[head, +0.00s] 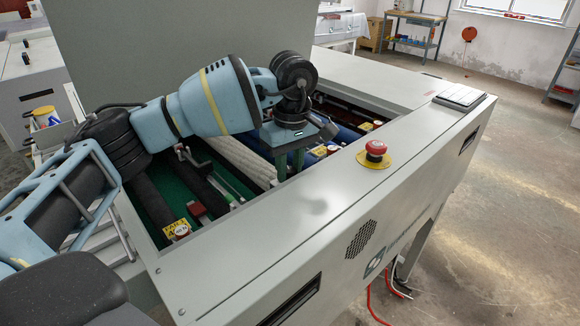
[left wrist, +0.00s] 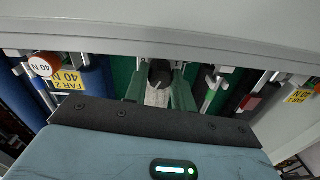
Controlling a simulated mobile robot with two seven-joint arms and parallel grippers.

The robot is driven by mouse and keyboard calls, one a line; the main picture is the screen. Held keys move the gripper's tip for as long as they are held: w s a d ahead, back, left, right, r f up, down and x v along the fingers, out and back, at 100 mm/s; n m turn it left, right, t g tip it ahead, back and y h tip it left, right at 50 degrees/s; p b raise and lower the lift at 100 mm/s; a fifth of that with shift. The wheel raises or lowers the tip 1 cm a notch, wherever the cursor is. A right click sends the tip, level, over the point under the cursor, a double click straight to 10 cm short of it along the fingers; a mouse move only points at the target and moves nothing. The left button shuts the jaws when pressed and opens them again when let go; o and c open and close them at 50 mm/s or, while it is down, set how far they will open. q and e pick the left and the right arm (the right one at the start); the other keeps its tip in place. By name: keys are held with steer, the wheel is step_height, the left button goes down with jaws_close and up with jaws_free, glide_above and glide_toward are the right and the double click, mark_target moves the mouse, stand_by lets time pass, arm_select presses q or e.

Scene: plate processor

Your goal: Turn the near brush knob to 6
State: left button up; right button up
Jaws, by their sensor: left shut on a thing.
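My left gripper (head: 289,168) reaches down into the open processor at the inner side of its front wall, at the end of the white brush roller (head: 238,152). In the left wrist view its two green fingers (left wrist: 160,82) are shut on a dark round knob (left wrist: 160,72), with a pale roller below it. I take this to be the near brush knob. Its scale and pointer cannot be read here. In the head view the fingers and the gripper body hide the knob. My right gripper is not in view.
A red emergency stop button (head: 375,149) on a yellow base stands on the front rim, right of the gripper. Yellow labels (head: 177,230) mark other roller ends. In the left wrist view a red-and-white 40 N knob (left wrist: 41,66) is at left. The raised lid (head: 180,40) stands behind.

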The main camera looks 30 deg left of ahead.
mark_target(291, 170)
arm_select(q)
steer(key=shift+m, duration=1.9)
steer(key=shift+b, duration=0.3)
steer(key=o, duration=1)
steer(key=shift+w+d+r, duration=0.1)
steer(key=shift+r, duration=3.8)
